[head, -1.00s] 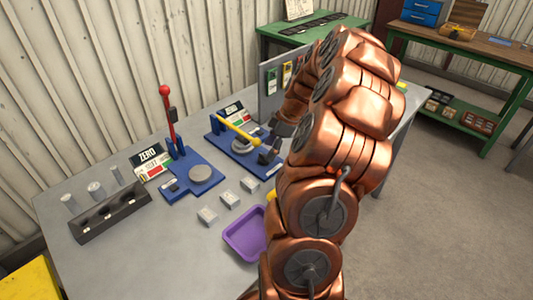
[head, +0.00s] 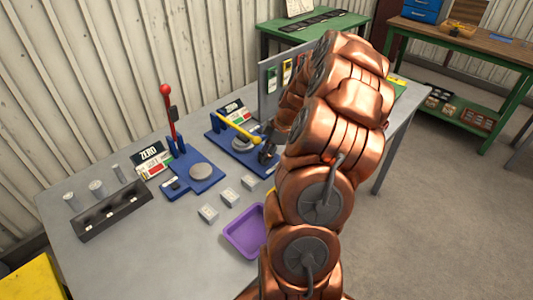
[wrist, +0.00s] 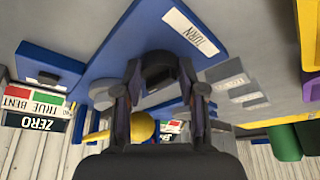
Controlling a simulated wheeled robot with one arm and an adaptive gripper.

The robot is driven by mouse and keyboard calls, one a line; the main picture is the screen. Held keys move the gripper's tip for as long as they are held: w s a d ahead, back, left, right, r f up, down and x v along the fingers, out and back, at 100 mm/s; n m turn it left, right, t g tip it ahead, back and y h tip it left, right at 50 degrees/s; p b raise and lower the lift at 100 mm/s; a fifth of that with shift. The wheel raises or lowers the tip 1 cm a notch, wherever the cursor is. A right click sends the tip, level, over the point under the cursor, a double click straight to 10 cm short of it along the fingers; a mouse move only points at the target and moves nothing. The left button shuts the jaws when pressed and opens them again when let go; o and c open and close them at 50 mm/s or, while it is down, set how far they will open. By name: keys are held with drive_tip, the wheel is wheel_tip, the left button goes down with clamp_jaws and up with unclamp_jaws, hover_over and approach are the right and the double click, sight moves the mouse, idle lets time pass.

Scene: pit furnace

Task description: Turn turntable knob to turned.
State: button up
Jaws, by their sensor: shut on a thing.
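The dark knob (wrist: 158,68) sits on a blue base (wrist: 215,20) beside a white label reading TURN. In the wrist view my gripper (wrist: 158,80) has one finger on each side of the knob and is shut on it. In the head view my gripper (head: 267,153) is at the right end of the blue fixture (head: 221,143), which carries a yellow-tipped lever (head: 238,127). The knob itself is hidden there by the fingers. The yellow ball (wrist: 141,127) of the lever shows just behind the fingers in the wrist view.
A second blue fixture with a red-knobbed lever (head: 166,90) stands to the left. Small grey blocks (head: 228,197) and a purple tray (head: 245,232) lie in front. A dark rack (head: 110,212) is at far left. An upright grey panel (head: 268,90) stands behind my gripper.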

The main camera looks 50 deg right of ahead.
drive_tip(key=c, duration=0.5)
drive_tip(key=shift+o, duration=0.2)
